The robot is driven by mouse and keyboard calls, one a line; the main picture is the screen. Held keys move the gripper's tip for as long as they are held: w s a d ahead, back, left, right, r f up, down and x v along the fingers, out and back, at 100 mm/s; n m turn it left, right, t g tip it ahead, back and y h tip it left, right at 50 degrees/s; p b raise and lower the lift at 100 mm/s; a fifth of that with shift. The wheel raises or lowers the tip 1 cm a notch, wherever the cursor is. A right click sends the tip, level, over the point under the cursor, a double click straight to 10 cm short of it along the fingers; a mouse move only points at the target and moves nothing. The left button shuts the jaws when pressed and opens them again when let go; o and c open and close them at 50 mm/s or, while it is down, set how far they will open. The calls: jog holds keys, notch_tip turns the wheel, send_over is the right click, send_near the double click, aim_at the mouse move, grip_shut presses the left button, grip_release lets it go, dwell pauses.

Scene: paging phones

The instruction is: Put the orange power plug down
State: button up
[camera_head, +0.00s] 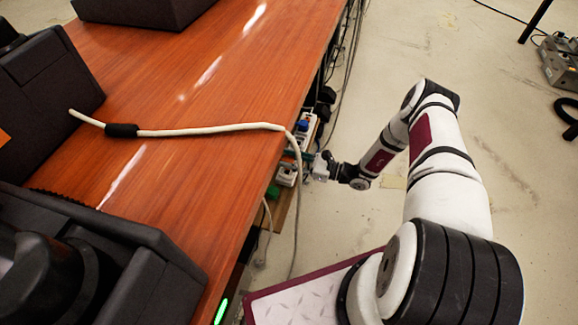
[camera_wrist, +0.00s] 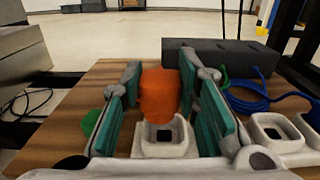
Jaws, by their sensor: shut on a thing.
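The orange power plug (camera_wrist: 160,95) is in the middle of the wrist view, between the teal pads of my gripper (camera_wrist: 161,78). My gripper is shut on it, with a pad against each side near the fingertips. A white socket (camera_wrist: 166,148) with a dark square opening shows just in front of and below the plug. I cannot tell whether the plug touches the wooden board (camera_wrist: 75,105) beneath. In the head view my gripper (camera_head: 308,163) is low beside the table's right edge, and the plug cannot be made out there.
A second white socket (camera_wrist: 277,132) and a blue cable (camera_wrist: 255,103) lie right of my gripper. A dark block (camera_wrist: 222,58) stands behind. A green piece (camera_wrist: 91,122) is at left. In the head view, a pale cable (camera_head: 205,130) crosses the wooden table (camera_head: 190,180) and hangs near my gripper.

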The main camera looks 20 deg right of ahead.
jog(key=f+b, duration=0.1)
jog(key=w+f+b, duration=0.1)
jog(key=f, duration=0.1)
jog(key=shift+a, duration=0.15)
jog(key=shift+f, duration=0.25)
jog(key=shift+f, duration=0.3)
jog(key=o, duration=1.2)
jog(key=shift+c, duration=0.2)
jog(key=shift+r, duration=0.1)
jog(key=shift+r, duration=0.2)
jog(key=p+v, duration=0.2)
jog(key=v, duration=1)
